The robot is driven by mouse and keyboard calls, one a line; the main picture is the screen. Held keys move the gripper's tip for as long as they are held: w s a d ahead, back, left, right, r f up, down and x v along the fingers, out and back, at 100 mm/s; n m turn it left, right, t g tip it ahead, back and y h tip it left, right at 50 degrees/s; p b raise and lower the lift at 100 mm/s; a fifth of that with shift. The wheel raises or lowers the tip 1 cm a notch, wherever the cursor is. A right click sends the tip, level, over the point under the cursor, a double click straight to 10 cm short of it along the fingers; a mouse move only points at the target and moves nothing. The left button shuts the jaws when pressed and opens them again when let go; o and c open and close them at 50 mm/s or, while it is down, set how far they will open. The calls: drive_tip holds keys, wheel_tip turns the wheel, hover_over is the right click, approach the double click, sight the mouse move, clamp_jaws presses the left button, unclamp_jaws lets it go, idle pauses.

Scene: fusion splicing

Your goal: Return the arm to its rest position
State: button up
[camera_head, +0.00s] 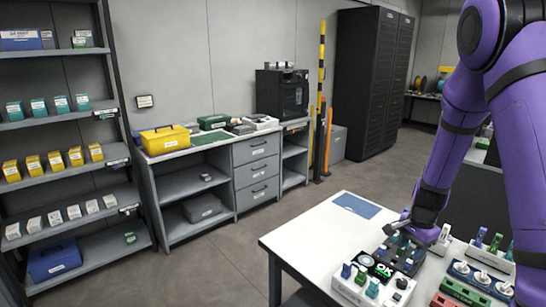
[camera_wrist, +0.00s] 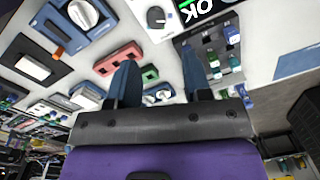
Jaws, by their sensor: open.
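My purple arm (camera_head: 462,110) reaches down from the upper right over the white worktable (camera_head: 312,225). My gripper (camera_head: 390,229) is low over the table, at the far side of a grey device beside a screen reading OK (camera_head: 384,270). The OK screen (camera_wrist: 200,8) shows at the top of that view. A dark holder with green and blue clips (camera_wrist: 213,58) lies just right of the fingers. Whether the fingers touch anything cannot be told.
Red (camera_head: 462,292) and blue-and-white fixtures (camera_head: 482,277) crowd the table's right side. A flat blue mat (camera_head: 356,206) lies near the back edge. The table's left part is clear. Shelves (camera_head: 62,128), a grey counter (camera_head: 225,158) and a black cabinet (camera_head: 372,85) stand beyond open floor.

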drive_tip(key=s+a+r+n+t+y, duration=0.1)
drive_tip(key=s+a+r+n, duration=0.25)
drive_tip(key=r, duration=0.65)
drive_tip(key=s+a+r+n+t, duration=0.1)
drive_tip(key=s+a+r+n, duration=0.25)
drive_tip(key=r, duration=0.65)
drive_tip(key=s+a+r+n+t, duration=0.1)
drive_tip(key=s+a+r+n, duration=0.1)
drive_tip(key=s+r, duration=0.3)
drive_tip(key=s+a+r+n+t+h, duration=0.1)
drive_tip(key=s+a+r+n, duration=0.2)
drive_tip(key=s, duration=1.1)
wheel_tip(320, 180, up, 4)
drive_tip(key=shift+f+n+t, duration=0.2)
drive_tip(key=shift+n+t, duration=0.1)
drive_tip(key=shift+n, duration=0.7)
